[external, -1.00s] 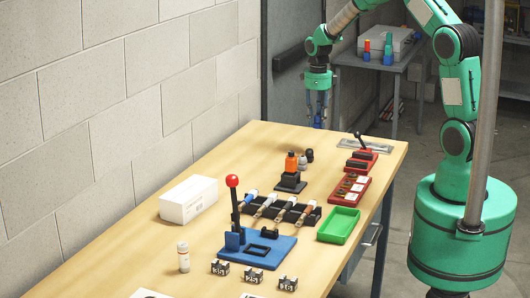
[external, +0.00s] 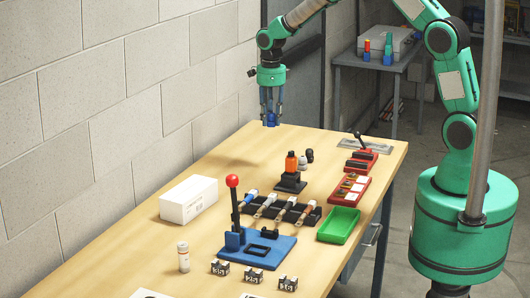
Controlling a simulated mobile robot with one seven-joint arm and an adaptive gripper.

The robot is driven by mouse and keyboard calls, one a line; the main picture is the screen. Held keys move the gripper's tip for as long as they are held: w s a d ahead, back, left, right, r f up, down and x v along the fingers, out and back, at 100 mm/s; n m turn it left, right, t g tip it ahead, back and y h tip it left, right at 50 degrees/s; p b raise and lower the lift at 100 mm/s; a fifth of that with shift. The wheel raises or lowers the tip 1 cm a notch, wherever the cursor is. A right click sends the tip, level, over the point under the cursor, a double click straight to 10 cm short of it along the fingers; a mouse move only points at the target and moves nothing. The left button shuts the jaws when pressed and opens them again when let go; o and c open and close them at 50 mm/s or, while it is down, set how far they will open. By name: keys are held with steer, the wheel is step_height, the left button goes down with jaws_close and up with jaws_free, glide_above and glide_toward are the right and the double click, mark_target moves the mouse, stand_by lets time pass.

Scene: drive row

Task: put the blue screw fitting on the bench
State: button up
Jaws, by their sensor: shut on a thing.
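My gripper (external: 271,108) is in the air over the far left part of the bench, pointing down. It is shut on the blue screw fitting (external: 271,120), which hangs between the fingertips. The fitting is small in this view and its lower end seems clear of the surface. The bench (external: 230,172) has a light wooden top, and its far left area below the gripper is bare.

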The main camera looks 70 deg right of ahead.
steer(key=w+a+n+p, duration=0.2)
steer(key=w+a+n, duration=0.1)
steer(key=a, duration=1.2)
steer(key=w+a+n+p, duration=0.1)
steer(key=w+a+n, duration=0.15)
steer(key=a, duration=1.35)
steer(key=s+a+n+p, duration=0.2)
steer(key=s+a, duration=0.2)
steer(key=a, duration=1.1)
steer(key=s+a+n+p, duration=0.2)
steer(key=s+a, duration=0.1)
steer(key=a, duration=1.2)
step_height(320, 180, down, 10)
steer(key=shift+d+f, duration=0.1)
steer(key=shift+f, duration=0.1)
steer(key=shift+w, duration=0.1)
steer(key=shift+w+a+f, duration=0.25)
steer(key=shift+w+a, duration=1.1)
steer(key=shift+w, duration=0.95)
steer(key=shift+w+a+f, duration=0.2)
steer(key=shift+w+a, duration=1.1)
steer(key=shift+w, duration=1)
steer(key=shift+w+a+f, duration=0.25)
steer(key=shift+w+a, duration=1.1)
steer(key=shift+w, duration=0.95)
